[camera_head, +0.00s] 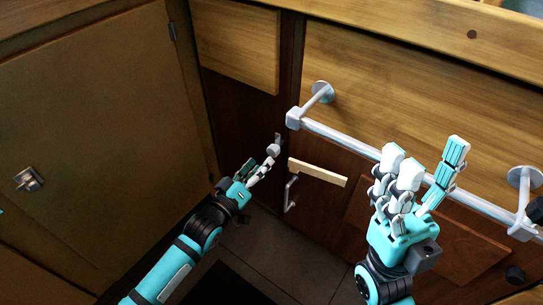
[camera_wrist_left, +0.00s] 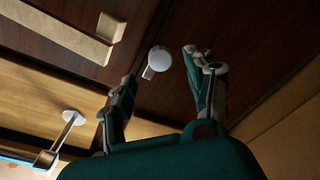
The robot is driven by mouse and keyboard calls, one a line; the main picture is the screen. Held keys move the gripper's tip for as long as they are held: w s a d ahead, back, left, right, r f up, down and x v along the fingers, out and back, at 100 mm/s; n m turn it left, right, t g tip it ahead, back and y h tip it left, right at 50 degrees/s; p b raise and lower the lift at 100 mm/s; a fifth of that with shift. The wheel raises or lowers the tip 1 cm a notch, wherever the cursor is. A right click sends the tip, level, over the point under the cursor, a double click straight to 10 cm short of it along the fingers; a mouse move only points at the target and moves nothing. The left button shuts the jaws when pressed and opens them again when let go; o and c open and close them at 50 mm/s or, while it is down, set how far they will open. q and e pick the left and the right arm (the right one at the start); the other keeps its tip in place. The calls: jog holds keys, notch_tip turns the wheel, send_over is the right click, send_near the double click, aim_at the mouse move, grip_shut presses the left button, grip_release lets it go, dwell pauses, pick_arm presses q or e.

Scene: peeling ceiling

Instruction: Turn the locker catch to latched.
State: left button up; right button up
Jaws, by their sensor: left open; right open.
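A small grey catch with a round head (camera_head: 274,150) sits on the dark wood locker panel, just beyond my left gripper (camera_head: 259,165). In the left wrist view the round head and short stem of the catch (camera_wrist_left: 157,60) show between and slightly ahead of the two open fingers of my left gripper (camera_wrist_left: 158,75). No finger is clearly touching it. My right gripper (camera_head: 425,160) is open and empty, raised in front of the long rail on the right.
A metal rail (camera_head: 340,138) on brackets crosses the wooden front. Below it are a pale wood strip (camera_head: 318,172) and a thin metal handle (camera_head: 290,192). A brown door (camera_head: 95,130) with a silver latch (camera_head: 28,179) stands at left. Dark floor lies between.

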aim_at(271, 153)
pick_arm(q)
jog(key=b+x, duration=0.1)
jog(key=x, duration=0.5)
jog(key=shift+w+d+b, duration=0.1)
jog(key=shift+b, duration=0.3)
jog(key=shift+c, duration=0.3)
grip_shut()
